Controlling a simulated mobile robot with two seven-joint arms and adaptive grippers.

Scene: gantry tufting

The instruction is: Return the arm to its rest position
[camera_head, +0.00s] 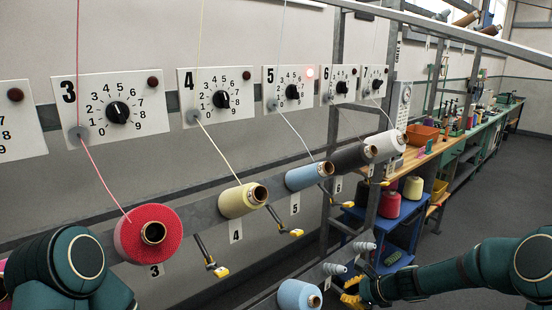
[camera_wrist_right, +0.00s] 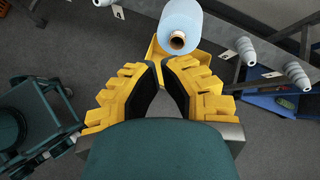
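My right arm (camera_head: 440,278) reaches in from the right edge in the head view, low and roughly level. Its yellow gripper (camera_head: 352,290) is beside the lower bar, right of the light-blue cone. In the right wrist view the two yellow fingers with black pads (camera_wrist_right: 159,66) stand a little apart at the tips, with nothing between them.
Red (camera_head: 148,236), yellow (camera_head: 243,201), blue (camera_head: 303,177), black and white cones sit along the upper bar before numbered dial panels (camera_head: 109,107). A red light glows on panel 5. A blue shelf (camera_head: 402,228) and workbench stand behind my right arm. Grey floor (camera_head: 475,205) is open at right.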

